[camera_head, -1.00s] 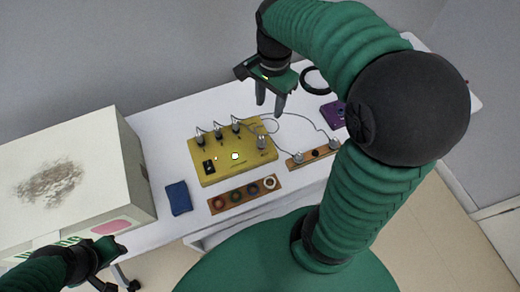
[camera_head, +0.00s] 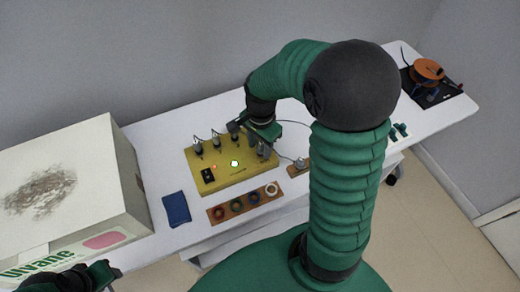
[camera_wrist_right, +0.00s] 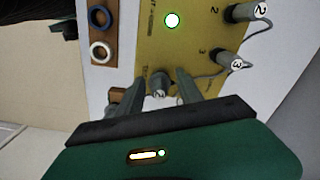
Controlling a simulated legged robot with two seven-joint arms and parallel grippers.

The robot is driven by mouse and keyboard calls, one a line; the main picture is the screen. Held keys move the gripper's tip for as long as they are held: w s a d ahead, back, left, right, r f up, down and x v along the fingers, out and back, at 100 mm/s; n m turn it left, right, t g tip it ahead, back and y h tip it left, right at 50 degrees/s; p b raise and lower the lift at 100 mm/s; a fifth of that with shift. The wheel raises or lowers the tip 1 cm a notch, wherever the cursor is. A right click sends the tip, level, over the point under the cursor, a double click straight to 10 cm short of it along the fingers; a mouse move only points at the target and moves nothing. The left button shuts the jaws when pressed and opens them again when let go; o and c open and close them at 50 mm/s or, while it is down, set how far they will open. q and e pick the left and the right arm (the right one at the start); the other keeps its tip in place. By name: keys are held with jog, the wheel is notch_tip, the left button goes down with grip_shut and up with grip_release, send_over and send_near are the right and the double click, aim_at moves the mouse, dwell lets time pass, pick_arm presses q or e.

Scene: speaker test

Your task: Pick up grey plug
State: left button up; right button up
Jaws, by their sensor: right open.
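The yellow box (camera_head: 222,178) lies on the white table, with grey plugs standing along its back edge, such as one at the left (camera_head: 198,148). My right gripper (camera_head: 262,146) is open over the box's right end. In the right wrist view the right gripper (camera_wrist_right: 159,76) has a grey plug (camera_wrist_right: 160,86) between its spread fingers. Plugs numbered 2 (camera_wrist_right: 246,12) and 3 (camera_wrist_right: 230,62) stand apart from it. My left gripper (camera_head: 100,274) is at the bottom left, too dark to tell its jaws.
A wooden strip with rings (camera_head: 216,216) lies in front of the box. A blue cloth (camera_head: 176,208) is to its left, beside a large white carton (camera_head: 75,190). A wooden block with a plug (camera_head: 299,168) is to the right. An orange reel (camera_head: 428,69) sits at the far right.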

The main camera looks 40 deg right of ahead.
aim_at(261, 143)
jog(key=shift+s+d, duration=0.1)
jog(key=shift+d, duration=0.3)
jog(key=c, duration=0.5)
jog(key=shift+f, duration=0.1)
grip_shut()
pick_arm(q)
jog(key=shift+d+r, duration=0.1)
jog(key=shift+d, duration=0.1)
pick_arm(e)
jog(key=shift+a, duration=0.15)
jog(key=shift+r, duration=0.6)
notch_tip(261, 143, up, 2)
jog(key=shift+r+p, duration=0.15)
jog(key=shift+p, duration=0.45)
pick_arm(q)
jog(key=shift+w+p+v, duration=0.25)
jog(key=shift+p+v, duration=0.25)
jog(key=shift+v, duration=0.55)
pick_arm(e)
jog(key=s+d, duration=0.2)
jog(key=s, duration=0.5)
jog(key=s+d+r, duration=0.1)
jog(key=s+d, duration=0.2)
jog(key=s, duration=0.5)
jog(key=shift+d+r, duration=0.3)
